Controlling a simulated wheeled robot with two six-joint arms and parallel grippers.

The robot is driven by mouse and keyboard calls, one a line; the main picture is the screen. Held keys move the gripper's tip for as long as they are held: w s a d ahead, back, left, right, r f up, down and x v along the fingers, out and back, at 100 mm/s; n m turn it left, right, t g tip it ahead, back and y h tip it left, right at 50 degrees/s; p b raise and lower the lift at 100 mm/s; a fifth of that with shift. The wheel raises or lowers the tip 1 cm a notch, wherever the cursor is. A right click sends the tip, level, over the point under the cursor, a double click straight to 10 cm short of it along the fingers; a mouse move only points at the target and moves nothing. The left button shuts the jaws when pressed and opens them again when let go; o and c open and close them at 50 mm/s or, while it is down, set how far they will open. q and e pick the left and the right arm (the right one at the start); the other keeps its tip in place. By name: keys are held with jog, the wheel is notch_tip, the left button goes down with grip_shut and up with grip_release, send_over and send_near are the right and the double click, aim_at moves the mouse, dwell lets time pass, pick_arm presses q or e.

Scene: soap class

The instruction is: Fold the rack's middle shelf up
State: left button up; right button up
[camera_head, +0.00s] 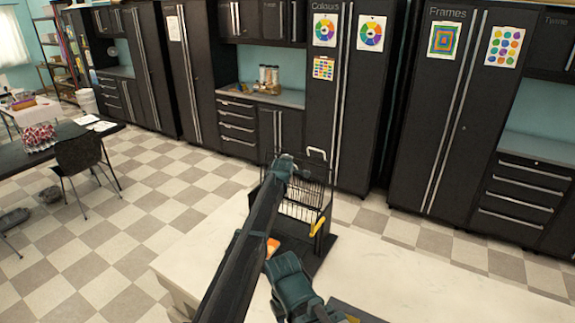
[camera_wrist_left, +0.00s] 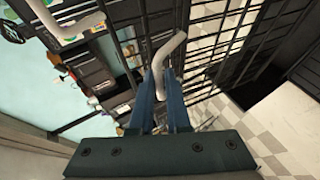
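The black wire rack (camera_head: 303,197) stands on the light counter in the head view, partly hidden by my left arm. My left gripper (camera_head: 288,163) is at its upper left side. In the left wrist view, the blue fingers (camera_wrist_left: 160,85) are close together with a white curved handle (camera_wrist_left: 172,50) between their tips, touching it on both sides. Which shelf this handle belongs to is unclear. Another white handle (camera_head: 316,154) shows at the rack's top; a white tube is also at the upper left in the wrist view (camera_wrist_left: 68,28). My right gripper (camera_head: 291,285) is low and near, its fingers hidden.
A yellow item (camera_head: 318,227) is at the rack's right side, and an orange item (camera_head: 272,246) is low beside my left arm. The light counter (camera_head: 400,275) is clear to the right. Dark cabinets (camera_head: 440,120) stand behind across a checkered floor.

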pick_arm(q)
jog(key=o, duration=0.3)
jog(key=shift+o, duration=0.2)
jog(key=shift+s, duration=0.15)
jog(key=p+v, duration=0.5)
jog(key=v, duration=0.8)
jog(key=shift+s+r+p, duration=0.15)
jog(key=shift+s+p, duration=0.05)
jog(key=shift+p, duration=0.2)
jog(key=shift+a, duration=0.1)
